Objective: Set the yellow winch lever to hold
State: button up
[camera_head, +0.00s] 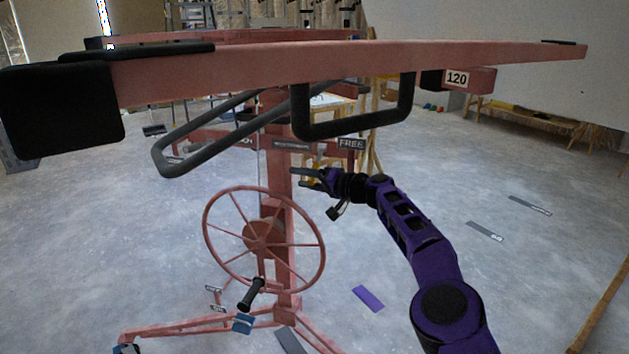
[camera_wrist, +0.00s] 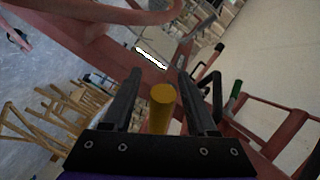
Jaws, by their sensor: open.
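The yellow winch lever (camera_wrist: 162,106) shows in the wrist view as a round-ended yellow bar between the two dark fingers of my gripper (camera_wrist: 158,92). The fingers are open, with a gap on the lever's right; contact on its left is hard to tell. In the head view my gripper (camera_head: 297,178) is in front of the pink mast (camera_head: 277,180), just below a crossbar with labels. The lever is mostly hidden there. A label reading FREE (camera_head: 351,144) sits at the crossbar's right. A label at the left is partly covered by a grey handle bar, and I cannot read it fully.
A pink spoked handwheel (camera_head: 264,240) with a black crank grip (camera_head: 252,293) is below my gripper. The pink lift frame (camera_head: 350,62) with grey loop handles spans above. Wooden stands and a bench (camera_head: 540,122) are behind. The floor at right is mostly clear.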

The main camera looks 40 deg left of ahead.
jog(key=shift+d, duration=0.15)
jog(key=shift+w+d+r, duration=0.2)
jog(key=shift+d, duration=0.45)
jog(key=shift+s+d, duration=0.1)
jog(key=shift+d, duration=0.55)
jog(key=w+d+r, duration=0.1)
jog(key=d+r, duration=0.1)
jog(key=d, duration=1.2)
jog(key=shift+d+b, duration=0.15)
jog(key=shift+b, duration=0.15)
